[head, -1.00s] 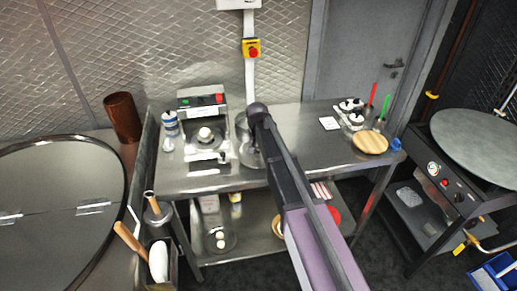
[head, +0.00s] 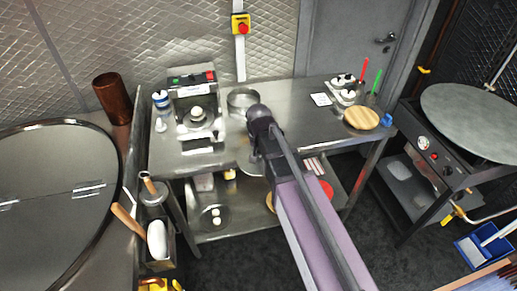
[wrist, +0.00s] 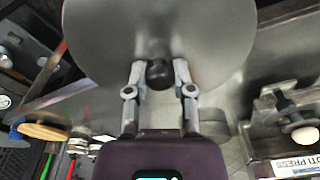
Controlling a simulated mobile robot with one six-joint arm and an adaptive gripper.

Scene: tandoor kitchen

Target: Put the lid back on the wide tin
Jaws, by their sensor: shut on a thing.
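My gripper (wrist: 158,78) is shut on the black knob of a wide grey round lid (wrist: 205,45) in the wrist view. One finger is on each side of the knob. The lid fills the top middle of that view and hides what lies beyond it. In the head view my arm hides most of the gripper and lid. The wide tin (head: 240,101) is a round metal tin on the steel table, behind and left of my arm's elbow. The lid is apart from the tin.
The roti press (head: 197,122) stands left of the tin on the steel table (head: 300,125). A blue-and-white bottle (head: 161,102) stands at the table's left. A round wooden board (head: 362,118) and small pots (head: 344,88) are at its right. A lower shelf holds more items.

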